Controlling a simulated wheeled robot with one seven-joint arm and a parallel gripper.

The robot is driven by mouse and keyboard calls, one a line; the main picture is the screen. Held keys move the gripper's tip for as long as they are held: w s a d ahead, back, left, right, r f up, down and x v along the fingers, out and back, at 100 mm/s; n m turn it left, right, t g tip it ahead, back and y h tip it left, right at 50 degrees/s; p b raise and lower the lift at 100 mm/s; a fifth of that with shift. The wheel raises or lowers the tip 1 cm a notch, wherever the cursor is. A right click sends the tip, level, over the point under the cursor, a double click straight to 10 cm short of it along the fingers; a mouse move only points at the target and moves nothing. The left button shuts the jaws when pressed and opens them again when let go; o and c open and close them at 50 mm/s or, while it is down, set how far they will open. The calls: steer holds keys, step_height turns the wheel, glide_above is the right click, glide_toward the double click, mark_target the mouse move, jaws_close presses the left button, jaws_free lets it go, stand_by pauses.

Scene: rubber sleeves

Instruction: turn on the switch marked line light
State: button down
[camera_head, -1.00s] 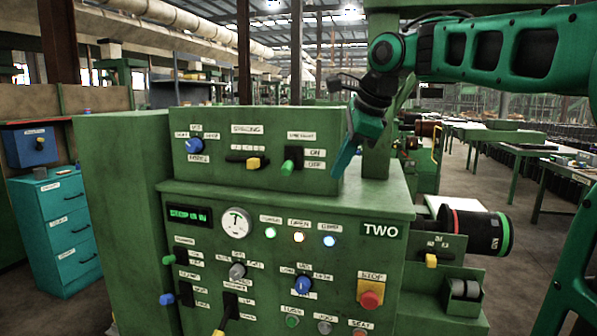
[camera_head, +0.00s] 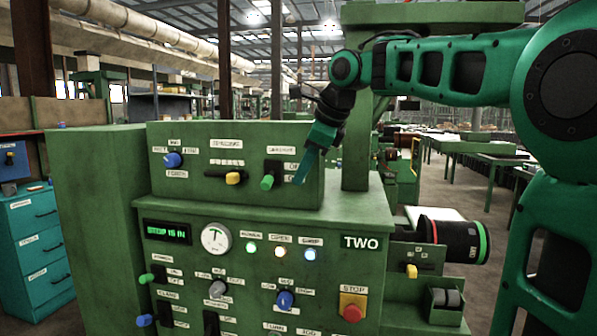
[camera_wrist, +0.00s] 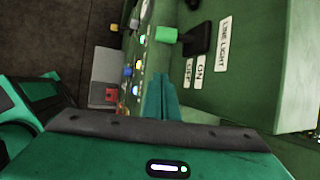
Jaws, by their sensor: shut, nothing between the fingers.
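The line light switch (camera_head: 268,182) is a green-tipped lever on a black plate, at the right of the upper green panel. Its lever points down, towards the OFF label. The LINE LIGHT label (camera_head: 281,150) is above it, with ON and OFF labels to its right. My gripper (camera_head: 300,181) is shut and empty, its teal fingertips pointing down just right of the lever in the head view. In the wrist view, the green lever (camera_wrist: 166,35) and LINE LIGHT label (camera_wrist: 223,45) show beyond my fingertips (camera_wrist: 165,77), with a gap between. Part of the labels is behind my fingers in the head view.
A yellow-tipped lever (camera_head: 233,178) and a blue knob (camera_head: 172,160) are left on the same panel. Below is a ledge and lower panel with a gauge (camera_head: 215,238), lit lamps, and a red stop button (camera_head: 352,309). A green post (camera_head: 356,130) rises behind my gripper.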

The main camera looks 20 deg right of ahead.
mark_target(270, 179)
steer(key=x, duration=0.6)
steer(key=shift+w+f, duration=0.1)
steer(key=shift+f, duration=0.2)
steer(key=shift+w+a+r, duration=0.35)
steer(key=shift+a+r, duration=0.35)
steer(key=shift+a, duration=0.2)
steer(key=shift+w+a+r, duration=0.2)
steer(key=shift+a+r, duration=0.35)
steer(key=shift+a, duration=0.05)
steer(key=shift+d, duration=0.2)
steer(key=shift+a, duration=0.2)
